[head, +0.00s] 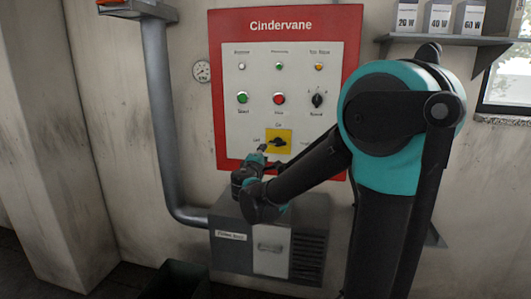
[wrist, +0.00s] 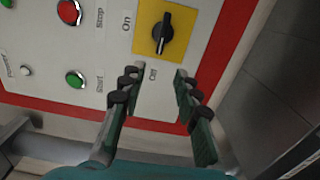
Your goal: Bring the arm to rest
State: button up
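My gripper (head: 261,149) is in front of the lower part of the red-framed Cindervane control panel (head: 334,166), just left of the yellow-plated rotary switch (head: 279,141). In the wrist view my gripper (wrist: 161,73) has its two fingers apart, with nothing between them but the panel face. The switch's black knob (wrist: 162,34) lies beyond the fingertips, apart from them. Its bar is lined up with the "Off" label; which end is the pointer I cannot tell. My arm reaches down and left from its large teal joint.
A grey metal box (head: 238,258) stands below the panel, under my gripper. A grey pipe (head: 159,110) runs down the wall at left. A shelf (head: 450,40) with several small boxes is at upper right, near my arm. A pressure gauge (head: 202,71) is left of the panel.

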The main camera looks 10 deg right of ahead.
jog(key=shift+s, duration=0.1)
jog(key=s+d+f+m+g, duration=0.8)
jog(key=s+d+f, duration=0.5)
jog(key=d+f, duration=0.2)
jog(key=s+a+f+m+g+y, duration=0.2)
jog(key=s+f+m, duration=0.1)
jog(key=s+f, duration=0.4)
jog(key=s+a+f+m+g+y, duration=0.2)
jog(key=s+f, duration=0.5)
jog(key=s, duration=0.4)
jog(key=shift+a+m+g+y, duration=0.35)
jog(key=shift+m+g+y, duration=0.15)
jog(key=shift+m+y, duration=0.3)
jog(key=shift+s, duration=0.1)
